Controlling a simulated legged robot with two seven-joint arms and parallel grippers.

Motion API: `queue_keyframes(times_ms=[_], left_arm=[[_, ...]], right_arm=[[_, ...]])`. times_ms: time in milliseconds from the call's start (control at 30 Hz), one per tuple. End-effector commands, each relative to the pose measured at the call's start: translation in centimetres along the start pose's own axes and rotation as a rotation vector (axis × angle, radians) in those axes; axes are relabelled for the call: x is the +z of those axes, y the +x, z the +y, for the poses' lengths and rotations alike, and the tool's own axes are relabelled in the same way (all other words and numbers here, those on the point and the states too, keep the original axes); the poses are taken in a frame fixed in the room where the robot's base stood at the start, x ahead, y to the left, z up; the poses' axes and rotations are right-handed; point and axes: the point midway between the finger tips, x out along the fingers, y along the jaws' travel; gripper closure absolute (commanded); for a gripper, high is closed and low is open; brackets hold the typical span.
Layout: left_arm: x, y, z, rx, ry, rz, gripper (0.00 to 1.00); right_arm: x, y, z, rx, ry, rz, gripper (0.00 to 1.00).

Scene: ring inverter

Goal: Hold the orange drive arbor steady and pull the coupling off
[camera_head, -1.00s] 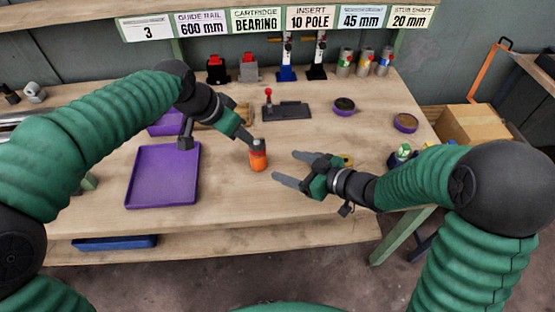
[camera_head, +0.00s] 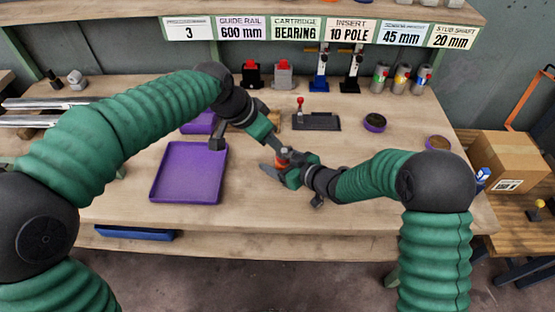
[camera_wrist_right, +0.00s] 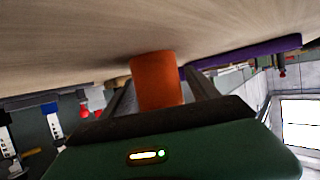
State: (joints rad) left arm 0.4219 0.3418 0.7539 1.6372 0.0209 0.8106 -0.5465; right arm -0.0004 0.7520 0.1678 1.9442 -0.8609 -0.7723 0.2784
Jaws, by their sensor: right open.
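The orange drive arbor (camera_head: 282,161) stands on the workbench, right of the purple tray, mostly hidden by my right gripper in the head view. In the right wrist view its orange body (camera_wrist_right: 157,82) lies between the two fingers. My right gripper (camera_head: 274,169) is open around the arbor, low on its body. My left gripper (camera_head: 279,148) reaches in from the upper left, with its fingertips at the arbor's top. The coupling is not clearly distinguishable there. Whether the left fingers grip anything is too small to tell.
The empty purple tray (camera_head: 190,173) lies to the left. A black fixture with a red knob (camera_head: 316,122) stands behind the arbor. Several coloured-top holders line the back. The bench front is clear.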

Motion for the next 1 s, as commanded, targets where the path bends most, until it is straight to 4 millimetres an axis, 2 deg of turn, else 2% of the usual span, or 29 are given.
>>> queue_keyframes(times_ms=[67,600,1000], left_arm=[[0.0,0.01,-0.01,0.0,0.0,0.0,0.64],[0.0,0.01,-0.01,0.0,0.0,0.0,0.64],[0.0,0.0,-0.01,0.0,0.0,0.0,0.64]], right_arm=[[-0.01,-0.02,0.0,0.0,0.0,0.0,0.3],[-0.03,-0.06,0.03,0.0,0.0,0.0,1.0],[-0.04,-0.07,0.04,0.0,-0.001,0.001,1.0]])
